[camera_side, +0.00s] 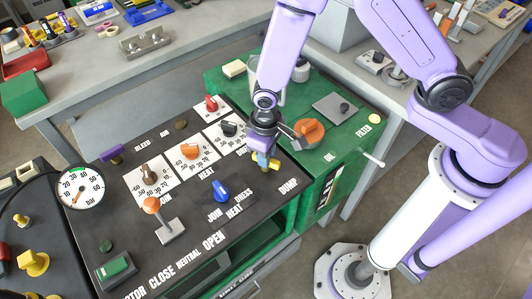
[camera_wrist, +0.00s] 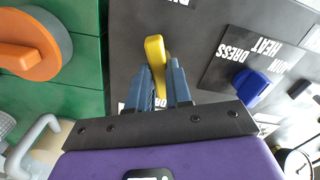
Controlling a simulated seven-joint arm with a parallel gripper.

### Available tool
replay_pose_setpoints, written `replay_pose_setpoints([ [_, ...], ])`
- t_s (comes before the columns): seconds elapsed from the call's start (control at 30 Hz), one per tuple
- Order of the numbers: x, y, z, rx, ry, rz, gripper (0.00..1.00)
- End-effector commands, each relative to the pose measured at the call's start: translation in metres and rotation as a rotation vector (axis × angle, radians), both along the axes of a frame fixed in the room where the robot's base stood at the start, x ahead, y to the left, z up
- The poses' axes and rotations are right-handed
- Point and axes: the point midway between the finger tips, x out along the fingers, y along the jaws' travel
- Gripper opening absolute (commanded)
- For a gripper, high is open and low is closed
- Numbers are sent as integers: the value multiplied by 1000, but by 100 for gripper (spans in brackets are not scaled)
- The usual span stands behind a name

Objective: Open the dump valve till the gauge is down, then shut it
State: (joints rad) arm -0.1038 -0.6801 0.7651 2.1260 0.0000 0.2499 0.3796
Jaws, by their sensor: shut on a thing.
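The dump valve has a yellow handle (camera_side: 274,165) at the right edge of the black panel, near the DUMP label. My gripper (camera_side: 264,157) reaches down to it from above. In the wrist view the blue fingers of my gripper (camera_wrist: 160,70) are closed around the yellow handle (camera_wrist: 154,48), whose rounded end shows beyond the fingertips. The pivot is hidden by the fingers. The round white gauge (camera_side: 80,187) stands at the panel's left end. Its orange needle points toward the lower left; the exact reading is too small to tell.
A blue knob (camera_side: 221,191) sits left of the valve; it also shows in the wrist view (camera_wrist: 252,88). An orange-knobbed lever (camera_side: 152,205) stands further left. A green cabinet with an orange knob (camera_side: 308,130) adjoins on the right. Bare panel lies between the controls.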

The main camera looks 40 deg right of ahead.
Motion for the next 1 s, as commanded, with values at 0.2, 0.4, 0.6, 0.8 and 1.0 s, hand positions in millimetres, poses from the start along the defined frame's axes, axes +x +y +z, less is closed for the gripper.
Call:
replay_pose_setpoints([
  [0.2,-1,0,0,-2,1,-163,0],
  [0.4,-1,0,0,-3,2,-265,0],
  [0.6,-1,-1,0,-3,3,-321,0],
  [0.8,-1,0,0,-3,3,-338,0],
  [1.0,-1,0,0,-3,3,-338,0],
])
